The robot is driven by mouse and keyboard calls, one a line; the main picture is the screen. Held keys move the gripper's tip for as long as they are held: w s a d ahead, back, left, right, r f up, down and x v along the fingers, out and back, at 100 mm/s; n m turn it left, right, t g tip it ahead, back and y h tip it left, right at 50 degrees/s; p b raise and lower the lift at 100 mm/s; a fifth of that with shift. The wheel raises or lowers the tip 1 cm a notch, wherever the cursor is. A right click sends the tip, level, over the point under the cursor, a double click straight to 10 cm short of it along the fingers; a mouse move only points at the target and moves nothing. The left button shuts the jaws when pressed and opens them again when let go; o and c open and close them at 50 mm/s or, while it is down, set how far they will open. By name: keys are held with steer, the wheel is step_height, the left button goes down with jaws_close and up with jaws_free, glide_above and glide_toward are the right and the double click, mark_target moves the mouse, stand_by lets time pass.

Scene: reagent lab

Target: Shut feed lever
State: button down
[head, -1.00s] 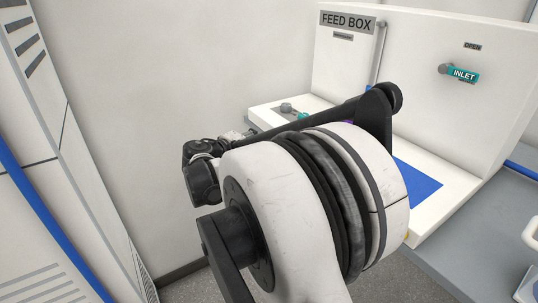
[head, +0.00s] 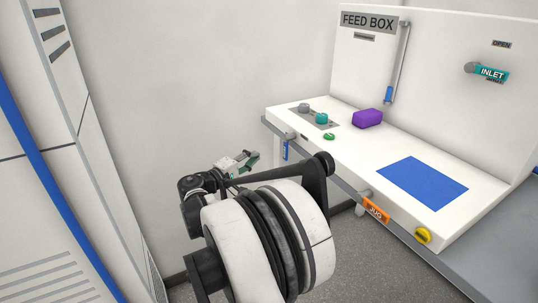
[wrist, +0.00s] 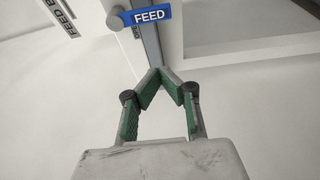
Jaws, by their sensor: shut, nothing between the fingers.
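The feed lever (wrist: 148,15) shows in the wrist view as a blue handle marked FEED, beside a round grey knob. In the head view a small blue handle (head: 285,150) hangs down below a grey knob at the bench's front left edge; it looks like the same lever, but its text is too small to read. My gripper (wrist: 161,72) is shut and empty, its fingertips together, apart from and below the lever in the wrist view. In the head view my gripper (head: 250,160) is just left of the blue handle.
The white feed box bench (head: 470,222) carries a purple block (head: 367,118), a teal knob (head: 321,118) and a blue mat (head: 422,183). An orange JUG lever (head: 376,211) and a yellow knob (head: 422,236) are on its front. A teal INLET lever (head: 490,73) is on the back panel.

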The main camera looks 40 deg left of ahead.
steer(key=w+d+b, duration=0.2)
steer(key=w+d, duration=0.2)
steer(key=w, duration=0.4)
stand_by(0.4)
steer(key=shift+w, duration=0.15)
